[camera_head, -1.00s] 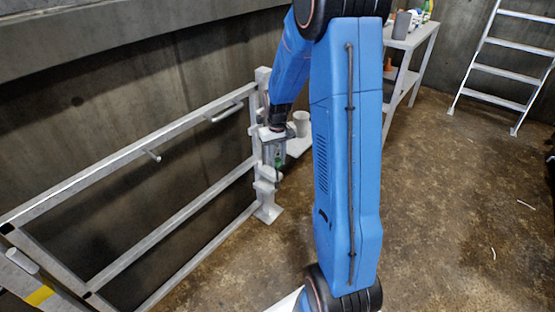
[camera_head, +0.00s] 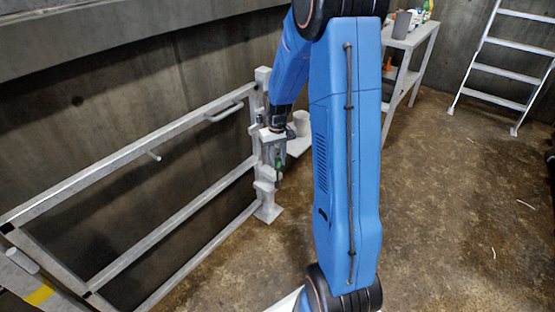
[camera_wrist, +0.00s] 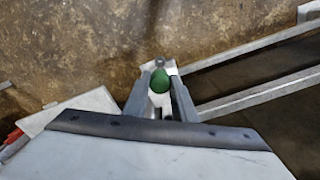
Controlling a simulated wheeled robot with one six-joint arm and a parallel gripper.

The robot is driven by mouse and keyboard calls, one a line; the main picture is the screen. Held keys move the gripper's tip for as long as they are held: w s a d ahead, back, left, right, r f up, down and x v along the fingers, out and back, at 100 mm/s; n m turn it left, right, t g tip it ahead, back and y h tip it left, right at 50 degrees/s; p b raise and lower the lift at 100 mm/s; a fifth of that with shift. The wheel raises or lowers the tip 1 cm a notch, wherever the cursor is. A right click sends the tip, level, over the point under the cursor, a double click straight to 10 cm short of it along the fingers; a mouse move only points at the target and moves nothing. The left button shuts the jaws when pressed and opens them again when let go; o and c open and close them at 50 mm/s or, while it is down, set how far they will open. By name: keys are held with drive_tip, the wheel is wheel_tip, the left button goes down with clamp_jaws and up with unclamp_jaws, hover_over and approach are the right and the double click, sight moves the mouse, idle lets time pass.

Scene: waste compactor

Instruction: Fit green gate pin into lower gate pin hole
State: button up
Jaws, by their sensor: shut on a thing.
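The green gate pin (camera_wrist: 160,81) shows in the wrist view between the two fingers of my gripper (camera_wrist: 160,95), which is shut on it. In the head view my gripper (camera_head: 277,160) is at the gate post (camera_head: 265,205), and a small green part of the pin (camera_head: 279,165) shows there. The pin is over or beside the bracket on the post. The lower gate pin hole is hidden from both views, so I cannot tell whether the pin's tip is in it.
The grey gate (camera_head: 150,247) with its rails and handle (camera_head: 226,113) spans the left, along a concrete wall. A shelf table (camera_head: 411,42) stands behind my arm. A ladder (camera_head: 505,72) leans at the far right. The floor on the right is mostly clear.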

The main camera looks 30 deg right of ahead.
sight(278, 169)
drive_tip(key=shift+f, duration=4.1)
idle(1.2)
drive_tip(key=o, duration=1.1)
drive_tip(key=shift+r, duration=0.15)
drive_tip(key=shift+c, duration=0.4)
drive_tip(key=shift+r, duration=3.4)
